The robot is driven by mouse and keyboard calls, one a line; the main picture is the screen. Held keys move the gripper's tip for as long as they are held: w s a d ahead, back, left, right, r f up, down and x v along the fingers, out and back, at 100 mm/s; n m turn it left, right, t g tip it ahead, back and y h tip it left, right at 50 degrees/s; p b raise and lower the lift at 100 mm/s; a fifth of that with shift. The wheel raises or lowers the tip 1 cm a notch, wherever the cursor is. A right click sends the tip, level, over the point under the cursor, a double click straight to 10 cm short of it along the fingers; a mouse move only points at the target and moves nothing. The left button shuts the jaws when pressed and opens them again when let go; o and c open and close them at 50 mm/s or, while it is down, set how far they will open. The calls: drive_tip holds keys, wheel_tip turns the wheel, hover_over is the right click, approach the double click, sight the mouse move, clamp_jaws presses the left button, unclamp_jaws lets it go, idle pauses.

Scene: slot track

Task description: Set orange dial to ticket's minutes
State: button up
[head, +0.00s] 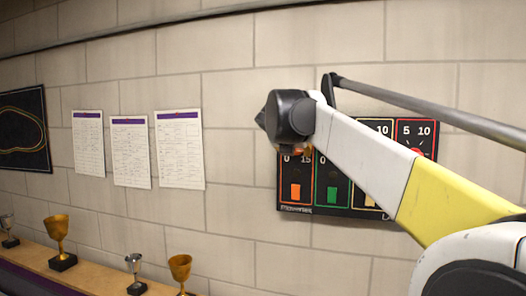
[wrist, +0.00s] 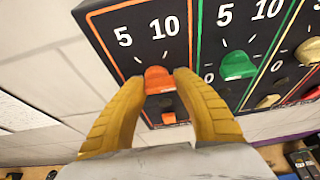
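The orange dial (wrist: 158,80) is on the leftmost, orange-framed section of a black wall panel (head: 301,210). In the wrist view, 5 and 10 show above it; in the head view, 0 and 15 show below it. My gripper (wrist: 160,76) has a yellow finger on each side of the dial, with the tips close against it, apparently shut on it. The fingers hide the dial's lower surroundings, and its exact pointing is unclear. In the head view my arm covers much of the panel. I cannot make out a ticket; the sheets' writing is too small to read.
A green dial (wrist: 237,66) sits close right of the orange one, with a cream dial (wrist: 308,50) beyond. A red dial (head: 417,170) is at the panel's right. Three paper sheets (head: 180,150) hang left of the panel. Trophies (head: 60,238) stand on a shelf below.

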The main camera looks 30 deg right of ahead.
drive_tip(key=o, duration=0.4)
drive_tip(key=shift+d, duration=0.1)
drive_tip(key=v, duration=1.2)
drive_tip(key=shift+w, duration=0.1)
